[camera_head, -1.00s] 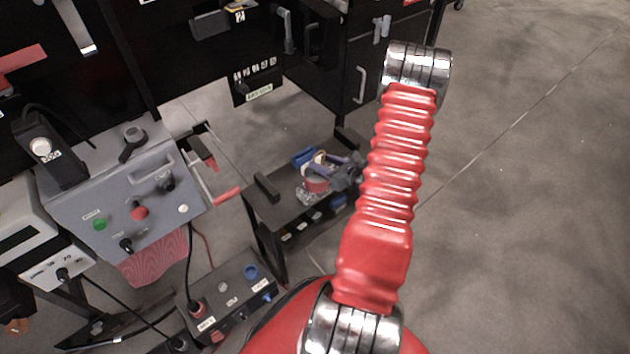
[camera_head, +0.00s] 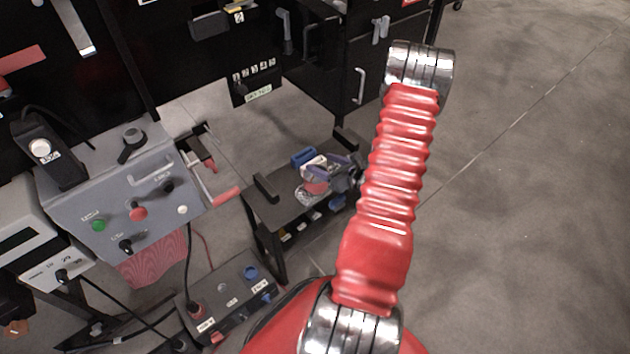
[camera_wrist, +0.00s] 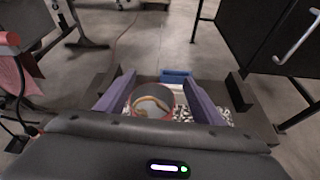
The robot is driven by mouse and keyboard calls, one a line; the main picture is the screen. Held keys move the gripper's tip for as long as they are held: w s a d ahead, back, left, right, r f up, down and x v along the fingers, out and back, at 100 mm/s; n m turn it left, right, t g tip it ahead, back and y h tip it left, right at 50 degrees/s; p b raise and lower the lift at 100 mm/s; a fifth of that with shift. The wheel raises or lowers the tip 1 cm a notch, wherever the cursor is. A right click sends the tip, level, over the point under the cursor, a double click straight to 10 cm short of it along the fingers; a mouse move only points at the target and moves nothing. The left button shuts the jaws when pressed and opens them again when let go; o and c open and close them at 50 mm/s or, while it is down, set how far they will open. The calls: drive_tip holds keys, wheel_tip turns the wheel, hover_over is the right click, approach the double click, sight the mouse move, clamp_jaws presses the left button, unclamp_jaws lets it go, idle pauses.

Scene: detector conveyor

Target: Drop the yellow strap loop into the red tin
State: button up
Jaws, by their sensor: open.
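The red tin (camera_head: 316,187) stands on the small dark cart, below my gripper (camera_head: 328,165). In the wrist view the round tin (camera_wrist: 137,112) shows between my two purple-grey fingers, its mouth facing up. The yellow strap loop (camera_wrist: 153,101) appears as a tan-yellow curve within the tin's mouth; it seems to lie inside. My gripper (camera_wrist: 160,82) is open, with the fingers wide apart and nothing between their tips. In the head view my fingers partly cover the tin's mouth, and the loop cannot be made out there.
The dark cart (camera_head: 283,209) has raised end blocks. A blue bin (camera_wrist: 176,76) sits beyond the tin, and a black-and-white patterned item (camera_wrist: 183,114) lies beside it. A grey control box (camera_head: 110,200) stands left; black cabinets stand behind. The floor at right is clear.

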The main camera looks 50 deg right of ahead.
drive_tip(key=d+v, duration=0.1)
drive_tip(key=v, duration=1.1)
drive_tip(key=shift+s+a+r, duration=0.15)
drive_tip(key=shift+s+a, duration=0.25)
drive_tip(key=shift+a, duration=0.15)
